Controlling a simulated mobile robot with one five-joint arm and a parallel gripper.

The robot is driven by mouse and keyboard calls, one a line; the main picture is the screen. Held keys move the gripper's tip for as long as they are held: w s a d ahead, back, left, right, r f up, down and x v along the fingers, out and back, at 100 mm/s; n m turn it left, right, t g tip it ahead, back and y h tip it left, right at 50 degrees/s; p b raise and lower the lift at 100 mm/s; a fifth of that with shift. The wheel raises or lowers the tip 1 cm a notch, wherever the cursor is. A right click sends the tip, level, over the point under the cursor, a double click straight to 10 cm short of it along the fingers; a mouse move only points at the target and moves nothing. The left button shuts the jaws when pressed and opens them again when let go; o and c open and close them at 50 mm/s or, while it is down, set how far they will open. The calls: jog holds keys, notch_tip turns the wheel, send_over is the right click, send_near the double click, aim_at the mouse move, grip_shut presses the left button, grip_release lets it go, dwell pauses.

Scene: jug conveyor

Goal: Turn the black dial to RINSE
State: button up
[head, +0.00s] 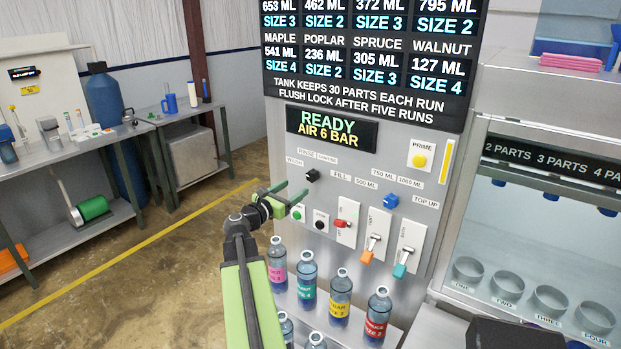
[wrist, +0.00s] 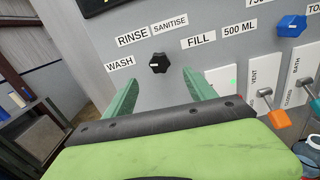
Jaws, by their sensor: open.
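The black dial (head: 312,175) is on the grey machine panel, below the READY display. In the wrist view the black dial (wrist: 159,62) has the WASH label (wrist: 120,63) to its left, RINSE (wrist: 132,37) up and left, and SANITISE (wrist: 170,24) above. A small pale mark shows on its face; I cannot tell for sure which label it points to. My gripper (head: 297,188) is open and empty in front of the panel, left of and below the dial. In the wrist view my gripper's fingers (wrist: 160,77) point at the panel on either side below the dial, apart from it.
A blue dial (head: 391,201) is to the right. Green (head: 298,214) and black (head: 321,221) buttons and a red-handled switch (head: 342,223) sit just below. Orange (head: 367,255) and teal (head: 400,270) levers are lower right. Several labelled bottles (head: 308,279) stand under the panel.

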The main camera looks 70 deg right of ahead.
aim_at(310, 177)
jog(key=x, duration=1.1)
jog(key=c, duration=1.4)
